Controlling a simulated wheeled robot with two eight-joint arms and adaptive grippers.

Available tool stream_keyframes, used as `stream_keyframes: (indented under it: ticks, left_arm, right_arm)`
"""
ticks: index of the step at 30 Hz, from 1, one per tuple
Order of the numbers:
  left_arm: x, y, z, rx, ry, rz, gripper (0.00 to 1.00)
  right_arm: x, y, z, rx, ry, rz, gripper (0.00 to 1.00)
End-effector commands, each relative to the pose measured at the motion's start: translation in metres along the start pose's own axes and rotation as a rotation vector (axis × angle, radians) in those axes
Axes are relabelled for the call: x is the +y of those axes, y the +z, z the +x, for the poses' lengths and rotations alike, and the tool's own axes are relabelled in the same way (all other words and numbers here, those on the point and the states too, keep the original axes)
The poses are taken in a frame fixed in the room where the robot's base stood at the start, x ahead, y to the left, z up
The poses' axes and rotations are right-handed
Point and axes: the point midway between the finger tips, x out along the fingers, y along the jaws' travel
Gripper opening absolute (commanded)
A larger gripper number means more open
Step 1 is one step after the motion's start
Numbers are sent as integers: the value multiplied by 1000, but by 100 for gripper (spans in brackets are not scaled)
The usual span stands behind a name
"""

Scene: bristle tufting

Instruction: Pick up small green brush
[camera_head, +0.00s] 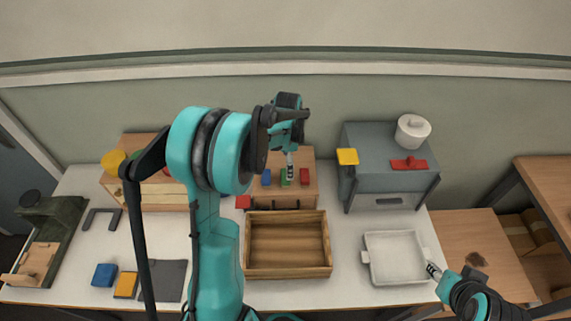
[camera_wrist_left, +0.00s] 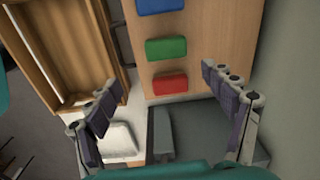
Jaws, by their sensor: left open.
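The small green brush (camera_head: 285,178) is a small green block on top of the wooden cabinet, between a blue block (camera_head: 266,177) and a red block (camera_head: 304,176). In the left wrist view the green brush (camera_wrist_left: 165,48) lies beyond the fingertips, between the blue block (camera_wrist_left: 158,5) and the red block (camera_wrist_left: 170,84). My left gripper (camera_head: 290,166) points down above the cabinet, apart from the green brush and partly covering it. In the wrist view its fingers (camera_wrist_left: 160,80) are spread wide and empty. My right gripper (camera_head: 432,269) is beside the white tray; its jaw state is unclear.
The wooden cabinet (camera_head: 310,197) stands behind an empty wooden tray (camera_head: 250,272). A grey cabinet (camera_head: 385,180) with a white pot (camera_head: 412,131), a yellow block and a red item stands to the right. The white tray (camera_head: 394,257) is at the front right.

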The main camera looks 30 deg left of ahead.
Motion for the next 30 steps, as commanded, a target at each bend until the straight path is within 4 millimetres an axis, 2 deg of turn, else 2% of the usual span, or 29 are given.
stream_keyframes:
  ticks: [1,6,14,21,24,30]
  left_arm:
    - [-6,2,4,-5,14,24,83]
    - [-13,7,19,-13,40,70,83]
    - [-11,8,50,-13,40,72,83]
    - [-8,9,86,-13,39,72,83]
    - [-8,9,93,-13,39,72,83]
    - [-7,9,93,-13,39,71,83]
  right_arm:
    - [0,-3,-5,0,0,0,40]
    - [0,-4,-6,0,0,0,40]
    - [0,0,0,0,0,0,40]
    - [0,5,6,0,0,0,40]
    - [0,5,7,0,0,0,40]
    - [0,5,7,0,0,0,40]
